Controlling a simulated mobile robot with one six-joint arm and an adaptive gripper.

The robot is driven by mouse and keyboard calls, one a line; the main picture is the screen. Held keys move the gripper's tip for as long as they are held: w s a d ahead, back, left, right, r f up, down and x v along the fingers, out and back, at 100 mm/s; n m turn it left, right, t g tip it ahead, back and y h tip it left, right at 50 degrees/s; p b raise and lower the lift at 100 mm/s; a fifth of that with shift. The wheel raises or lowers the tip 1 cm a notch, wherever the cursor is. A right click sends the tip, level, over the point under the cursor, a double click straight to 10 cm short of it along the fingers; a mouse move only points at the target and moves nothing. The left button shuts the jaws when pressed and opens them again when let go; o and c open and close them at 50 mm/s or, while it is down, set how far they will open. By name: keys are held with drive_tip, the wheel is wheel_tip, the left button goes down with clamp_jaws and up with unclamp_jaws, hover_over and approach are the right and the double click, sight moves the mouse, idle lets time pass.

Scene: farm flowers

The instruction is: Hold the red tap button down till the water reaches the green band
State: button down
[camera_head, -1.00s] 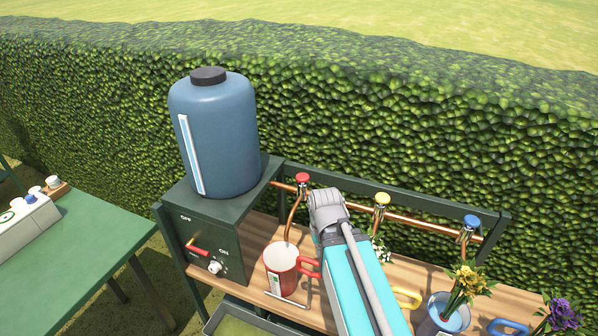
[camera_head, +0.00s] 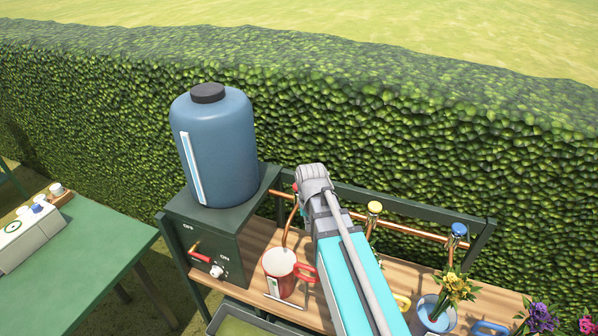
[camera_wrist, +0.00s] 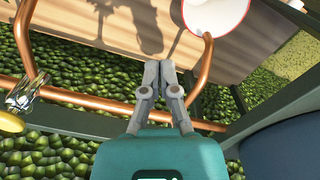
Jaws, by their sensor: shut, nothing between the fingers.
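The red tap button (camera_head: 295,188) shows only as a sliver of red at the left edge of my gripper (camera_head: 312,180) in the head view; the rest is hidden. My gripper is shut and empty; in the wrist view its fingertips (camera_wrist: 160,66) meet near the copper pipe, and the button does not show there. Whether they touch the button I cannot tell. A red and white jug (camera_head: 280,274) stands under the curved copper spout (camera_head: 289,232). Its white inside (camera_wrist: 213,12) shows in the wrist view. No water or green band can be made out now.
A blue tank (camera_head: 217,150) stands on a dark green box with a red lever (camera_head: 200,257). Yellow (camera_head: 374,207) and blue (camera_head: 459,229) tap buttons are to the right along the pipe. A blue flower pot (camera_head: 432,312) stands at front right. A hedge lies behind.

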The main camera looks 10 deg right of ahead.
drive_tip(key=w+r+m+p, duration=0.4)
drive_tip(key=w+r+p, duration=1.2)
drive_tip(key=r, duration=0.1)
drive_tip(key=shift+w+a+r+m, duration=0.2)
drive_tip(key=shift+w+r+m, duration=0.05)
drive_tip(key=shift+w+m, duration=0.15)
drive_tip(key=shift+f, duration=0.15)
wheel_tip(320, 180, down, 14)
drive_tip(key=b, duration=1.3)
drive_tip(key=shift+d+b, duration=0.1)
drive_tip(key=shift+b, duration=0.3)
